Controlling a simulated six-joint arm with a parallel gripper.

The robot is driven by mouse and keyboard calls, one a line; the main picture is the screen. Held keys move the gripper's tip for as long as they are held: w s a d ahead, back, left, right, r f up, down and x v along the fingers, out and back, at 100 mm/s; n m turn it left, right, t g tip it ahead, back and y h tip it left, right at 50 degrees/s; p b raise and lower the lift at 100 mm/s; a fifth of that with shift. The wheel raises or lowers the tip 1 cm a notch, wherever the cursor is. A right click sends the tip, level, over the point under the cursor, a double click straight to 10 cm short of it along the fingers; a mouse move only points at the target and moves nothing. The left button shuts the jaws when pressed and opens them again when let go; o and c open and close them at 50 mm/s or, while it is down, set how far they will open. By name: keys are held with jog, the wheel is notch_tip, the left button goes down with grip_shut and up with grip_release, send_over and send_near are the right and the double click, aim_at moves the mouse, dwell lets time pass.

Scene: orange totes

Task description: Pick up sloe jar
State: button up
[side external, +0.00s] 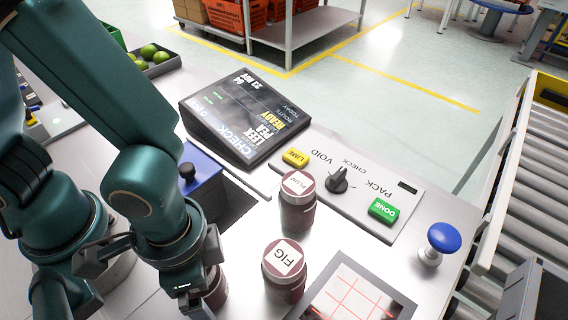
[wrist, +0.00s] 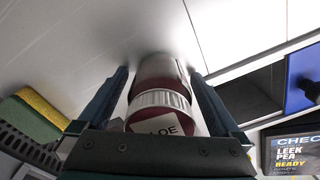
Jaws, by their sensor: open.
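The sloe jar (wrist: 162,98), dark red with a ribbed pale lid and a white label of which "LOE" shows, stands between the fingers of my gripper (wrist: 160,78) in the wrist view. The fingers are open, one on each side of it; I cannot tell whether either touches it. In the side view the jar (side external: 217,292) is mostly hidden behind my gripper (side external: 203,288), at the lower left. Its lid is hidden there.
A fig jar (side external: 285,285) and a plum jar (side external: 297,215) stand to the right. Beyond are a check screen (side external: 245,117), a button panel (side external: 350,190) and a blue knob (side external: 444,238). A red-gridded plate (side external: 355,292) lies at the front.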

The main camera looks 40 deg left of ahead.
jog(key=shift+f, duration=0.1)
grip_shut()
dwell(0.4)
